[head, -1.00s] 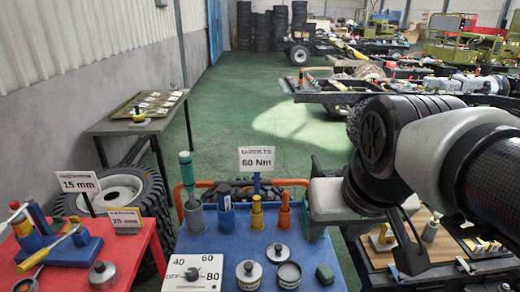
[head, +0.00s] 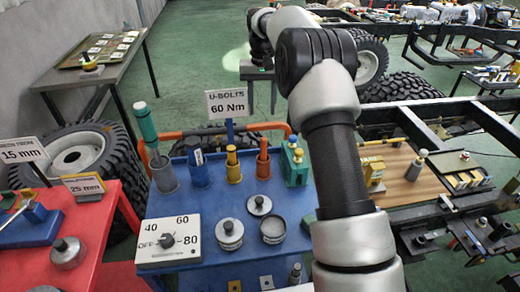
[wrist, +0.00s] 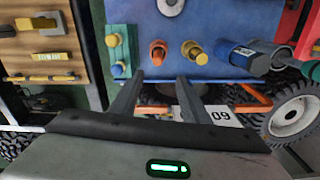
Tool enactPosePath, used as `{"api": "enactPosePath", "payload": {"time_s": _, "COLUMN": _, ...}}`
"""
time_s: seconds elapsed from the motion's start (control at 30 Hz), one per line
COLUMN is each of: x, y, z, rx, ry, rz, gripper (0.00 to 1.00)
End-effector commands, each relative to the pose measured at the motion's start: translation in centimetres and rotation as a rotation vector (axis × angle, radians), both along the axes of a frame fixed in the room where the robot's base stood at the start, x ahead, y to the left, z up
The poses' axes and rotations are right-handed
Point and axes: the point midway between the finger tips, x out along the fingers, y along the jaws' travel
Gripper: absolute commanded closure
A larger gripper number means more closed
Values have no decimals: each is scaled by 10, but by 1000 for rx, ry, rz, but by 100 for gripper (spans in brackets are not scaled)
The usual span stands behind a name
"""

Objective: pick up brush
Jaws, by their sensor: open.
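I cannot make out a brush for certain. A green-handled tool (head: 146,122) stands upright in a grey cup (head: 164,178) at the left back of the blue cart; its lower end is hidden. My gripper (wrist: 158,82) is open and empty in the wrist view, beyond the back edge of the cart. Past its fingers are an orange holder (wrist: 158,50), a yellow holder (wrist: 192,48), a blue holder (wrist: 240,52) and, at the right, the grey cup (wrist: 284,57).
The U-bolts sign (head: 228,103) stands at the cart's back, close to my gripper. The blue cart (head: 190,275) carries tins, a dial box (head: 168,240) and a green block (head: 295,162). A red table (head: 95,235) is left; a wooden board (head: 410,180) is right.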

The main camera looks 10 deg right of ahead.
Motion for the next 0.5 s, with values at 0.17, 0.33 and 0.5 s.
{"api": "enactPosePath", "payload": {"time_s": 0.17, "x": 6, "y": -1, "z": -22, "rx": 1, "ry": 15, "rz": -8, "gripper": 58}}
{"api": "enactPosePath", "payload": {"time_s": 0.33, "x": 5, "y": -1, "z": -54, "rx": 1, "ry": 18, "rz": -8, "gripper": 58}}
{"api": "enactPosePath", "payload": {"time_s": 0.5, "x": 5, "y": -1, "z": -91, "rx": 1, "ry": 17, "rz": -8, "gripper": 58}}
